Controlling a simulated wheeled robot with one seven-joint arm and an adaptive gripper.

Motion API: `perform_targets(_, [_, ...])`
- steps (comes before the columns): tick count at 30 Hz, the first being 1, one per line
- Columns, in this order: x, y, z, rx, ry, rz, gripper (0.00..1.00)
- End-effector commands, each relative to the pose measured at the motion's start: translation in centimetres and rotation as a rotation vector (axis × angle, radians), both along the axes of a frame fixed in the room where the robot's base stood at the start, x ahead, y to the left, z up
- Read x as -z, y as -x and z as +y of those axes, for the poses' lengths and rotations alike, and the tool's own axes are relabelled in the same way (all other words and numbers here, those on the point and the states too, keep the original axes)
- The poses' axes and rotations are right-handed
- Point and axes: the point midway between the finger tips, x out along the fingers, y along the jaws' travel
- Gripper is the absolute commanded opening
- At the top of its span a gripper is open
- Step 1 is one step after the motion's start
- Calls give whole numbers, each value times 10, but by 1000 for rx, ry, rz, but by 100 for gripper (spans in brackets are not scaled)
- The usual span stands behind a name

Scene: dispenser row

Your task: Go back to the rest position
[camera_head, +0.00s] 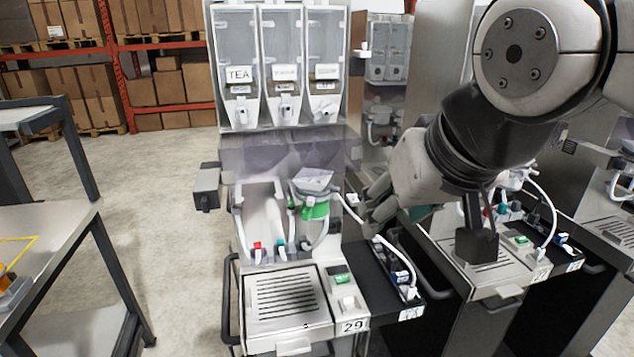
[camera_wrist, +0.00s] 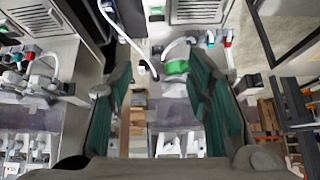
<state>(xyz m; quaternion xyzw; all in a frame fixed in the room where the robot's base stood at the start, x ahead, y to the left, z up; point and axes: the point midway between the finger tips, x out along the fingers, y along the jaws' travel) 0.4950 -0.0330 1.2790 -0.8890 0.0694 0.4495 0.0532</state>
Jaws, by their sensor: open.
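My gripper (camera_head: 385,200) is in the right half of the head view, beside the dispenser unit marked 29 (camera_head: 290,312) and partly hidden by my wrist. In the wrist view my gripper (camera_wrist: 160,78) shows two green-padded fingers spread wide with nothing between them. Beyond the fingers, the dispenser's green part (camera_wrist: 177,67) and a white hose show upside down. I cannot tell whether the fingers touch anything. The same green part (camera_head: 315,210) sits under a clear hopper in the head view. No object is held.
Three clear canisters (camera_head: 283,65), one labelled TEA, stand above the unit. A black side shelf (camera_head: 385,285) with a white hose lies below my arm. More dispensers (camera_head: 610,232) stand at the right. A metal table (camera_head: 45,245) is at the left, with open floor (camera_head: 165,190) between.

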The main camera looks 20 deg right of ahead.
Motion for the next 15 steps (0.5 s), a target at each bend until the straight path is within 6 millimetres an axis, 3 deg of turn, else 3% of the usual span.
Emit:
perform_targets(11, [1, 1, 1, -4, 1, 4, 45])
perform_targets(15, [31, 21, 16, -86, 14, 97, 45])
